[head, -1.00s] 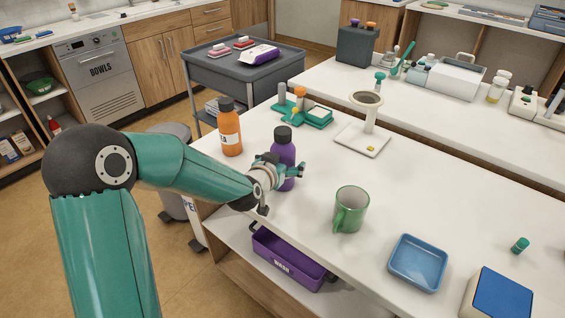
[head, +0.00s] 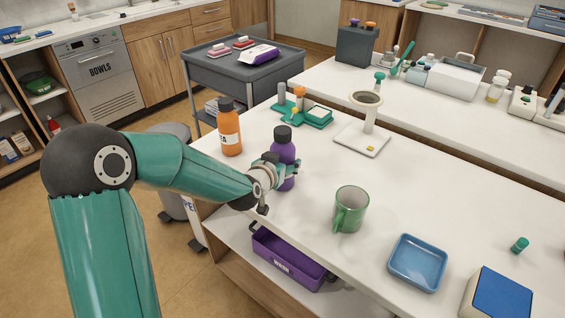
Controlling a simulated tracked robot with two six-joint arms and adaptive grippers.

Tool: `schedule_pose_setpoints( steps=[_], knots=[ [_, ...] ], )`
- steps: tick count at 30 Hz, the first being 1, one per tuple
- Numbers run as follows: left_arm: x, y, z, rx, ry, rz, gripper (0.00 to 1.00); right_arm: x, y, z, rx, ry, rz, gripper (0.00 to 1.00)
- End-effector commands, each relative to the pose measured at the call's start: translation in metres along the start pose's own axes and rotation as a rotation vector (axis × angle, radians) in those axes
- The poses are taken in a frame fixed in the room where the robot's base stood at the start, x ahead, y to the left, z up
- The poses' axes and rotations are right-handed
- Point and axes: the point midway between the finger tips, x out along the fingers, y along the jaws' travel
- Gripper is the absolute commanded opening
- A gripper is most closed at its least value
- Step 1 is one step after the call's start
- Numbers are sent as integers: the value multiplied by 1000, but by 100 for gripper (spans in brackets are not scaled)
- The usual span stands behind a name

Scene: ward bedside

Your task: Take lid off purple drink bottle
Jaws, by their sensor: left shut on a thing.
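The purple drink bottle (head: 284,155) stands upright on the white table (head: 300,225). Its dark lid (head: 283,134) is on top of it. My left gripper (head: 287,168) is shut around the middle of the purple bottle, below the lid. The wrist covers part of the bottle's lower left side. My right gripper is not in the head view.
An orange bottle (head: 230,131) with a dark lid stands close to the left of the purple one. A green mug (head: 350,210), a blue tray (head: 417,262) and a ring-topped stand (head: 362,138) are to the right. A green holder (head: 311,117) is behind.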

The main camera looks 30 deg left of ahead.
Motion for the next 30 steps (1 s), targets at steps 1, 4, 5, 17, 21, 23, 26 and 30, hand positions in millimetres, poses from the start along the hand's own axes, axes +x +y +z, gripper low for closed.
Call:
schedule_pose_setpoints(
  steps=[1,4,5,17,21,23,26,30],
  knots=[
    [-1,0,-4,1,5,-1,17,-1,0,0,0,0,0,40],
    [-4,-1,-12,1,7,-2,17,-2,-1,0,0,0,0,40],
    [-5,-1,-14,1,8,-2,17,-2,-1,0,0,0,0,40],
    [-41,-2,-100,-2,11,-2,17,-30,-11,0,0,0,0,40],
    [-56,-1,-137,-1,8,-1,17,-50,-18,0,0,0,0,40],
    [-62,-2,-150,-2,7,-2,17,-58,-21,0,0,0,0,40],
    [-69,-2,-167,-2,6,-1,17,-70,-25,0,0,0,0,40],
    [-74,-2,-180,0,4,-2,17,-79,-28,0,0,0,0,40]
  ],
)
